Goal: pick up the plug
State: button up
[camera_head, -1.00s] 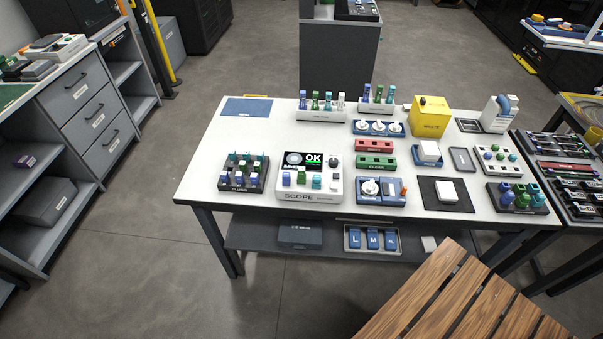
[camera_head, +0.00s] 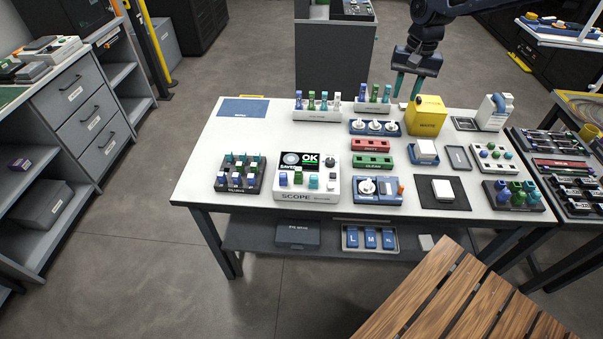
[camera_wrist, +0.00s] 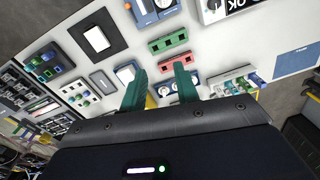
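Several small plugs in blue, teal and green show in the head view; I cannot tell which one the task means. One group stands in a dark rack (camera_head: 228,187) at the table's left. Other plugs stand in the scope box (camera_head: 308,194), in two pale racks at the back (camera_head: 318,116) (camera_head: 373,108), and in a dark rack at the right (camera_head: 515,205). My gripper (camera_head: 408,94) hangs over the table's back edge, left of and above the yellow box. Its green fingers are apart and empty, also in the wrist view (camera_wrist: 160,70).
A red block (camera_head: 371,146), a green block (camera_head: 374,161) and a blue unit (camera_head: 380,191) fill the middle. The table's front left (camera_head: 195,180) is bare. A wooden slatted surface (camera_head: 440,300) is in front.

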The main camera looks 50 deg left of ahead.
jog(key=s+a+f+n, duration=0.1)
jog(key=s+a+f, duration=0.6)
jog(key=s+a, duration=0.4)
jog(key=n+h, duration=0.1)
send_near(298, 169)
jog(key=w, duration=0.1)
jog(key=shift+g, duration=0.4)
notch_tip(298, 169, down, 5)
jog(key=shift+s+f, duration=0.1)
jog(key=shift+f, duration=0.1)
jog(key=shift+s+d+f, duration=0.1)
jog(key=shift+s+f, duration=0.05)
jog(key=shift+f, duration=0.65)
jog(key=shift+s+d+f, duration=0.1)
jog(key=shift+s+f, duration=0.05)
jog(key=shift+f, duration=0.7)
jog(key=shift+s+d+f, duration=0.1)
jog(key=shift+s+f, duration=0.1)
jog(key=shift+f, duration=0.6)
jog(key=c, duration=0.6)
